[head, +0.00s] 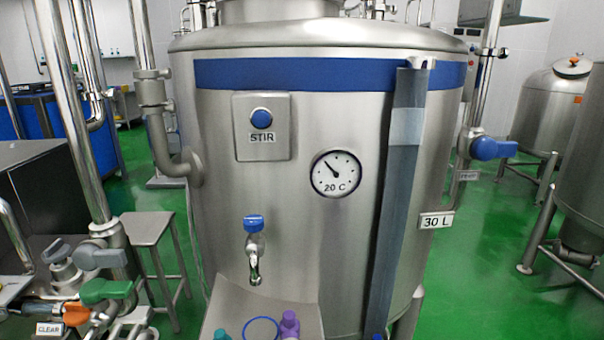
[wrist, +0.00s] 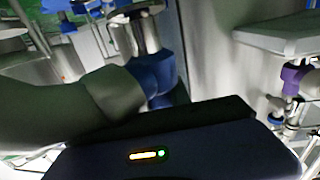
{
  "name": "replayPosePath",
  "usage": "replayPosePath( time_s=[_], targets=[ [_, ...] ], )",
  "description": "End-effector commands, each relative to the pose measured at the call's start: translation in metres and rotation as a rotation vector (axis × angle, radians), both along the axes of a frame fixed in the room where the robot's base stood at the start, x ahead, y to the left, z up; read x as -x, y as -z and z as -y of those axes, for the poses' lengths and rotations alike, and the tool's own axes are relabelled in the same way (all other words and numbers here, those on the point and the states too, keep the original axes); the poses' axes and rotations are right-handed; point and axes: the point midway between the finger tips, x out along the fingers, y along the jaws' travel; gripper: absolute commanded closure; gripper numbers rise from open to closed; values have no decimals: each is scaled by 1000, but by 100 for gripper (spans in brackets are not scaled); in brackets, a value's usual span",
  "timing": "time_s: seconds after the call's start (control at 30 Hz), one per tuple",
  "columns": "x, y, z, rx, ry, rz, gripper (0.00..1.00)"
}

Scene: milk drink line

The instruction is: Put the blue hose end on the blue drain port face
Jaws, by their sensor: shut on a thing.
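In the wrist view, my gripper (wrist: 185,125) fills the lower middle as a dark body with small lights. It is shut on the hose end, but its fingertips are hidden. A thick grey hose (wrist: 40,115) comes in from the left to a lighter grey cuff (wrist: 115,93). Blue fittings (wrist: 155,72) stand just beyond the cuff, below a steel pipe (wrist: 145,35). I cannot tell where the blue hose end stops and the blue drain port begins, or whether their faces touch. My gripper is out of the head view.
The head view shows a large steel tank (head: 300,240) with a blue-handled tap (head: 254,225) and a STIR button (head: 261,118). Pipes with green and orange valves (head: 104,291) stand at lower left. A purple fitting (wrist: 296,76) is at right in the wrist view.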

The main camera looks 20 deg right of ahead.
Motion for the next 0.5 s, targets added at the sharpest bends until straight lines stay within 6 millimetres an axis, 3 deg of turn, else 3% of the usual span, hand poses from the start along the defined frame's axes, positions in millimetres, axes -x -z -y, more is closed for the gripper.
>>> replayPosePath(
  time_s=[0.03, 0.2, 0.3, 0.5],
  targets=[
    [2, 10, -24, -1, -49, -3, 100],
    [14, 40, -88, -1, -187, -2, 100],
    [22, 53, -117, 0, -253, -1, 100],
    [29, 59, -153, 0, -337, 3, 100]
  ],
)
